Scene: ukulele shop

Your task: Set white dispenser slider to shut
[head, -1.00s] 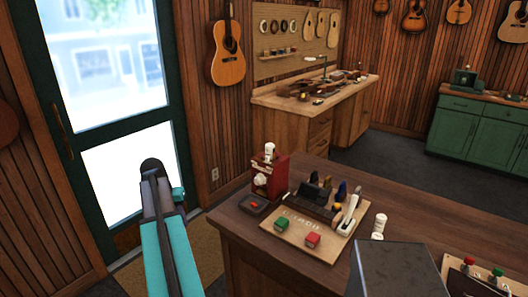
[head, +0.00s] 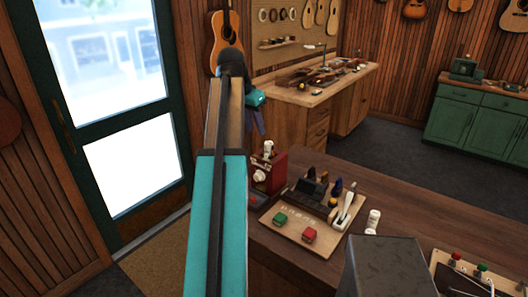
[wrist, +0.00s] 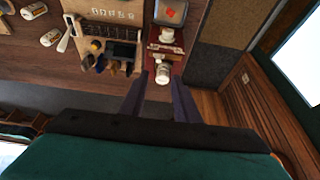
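The red dispenser (head: 272,172) stands at the near left corner of the wooden counter, with a white round part (head: 260,175) on its front and a white capped piece (head: 268,148) on top. Which white part is the slider, and its setting, I cannot tell. In the wrist view the white front part (wrist: 167,35) and the white top piece (wrist: 162,76) show beyond my fingers. My gripper (head: 258,125) is above and behind the dispenser, partly hidden by my arm. Its two dark fingers (wrist: 158,92) are apart and empty, pointing toward the dispenser.
White bottles stand to the right. A glass door (head: 130,120) and wall are at left.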

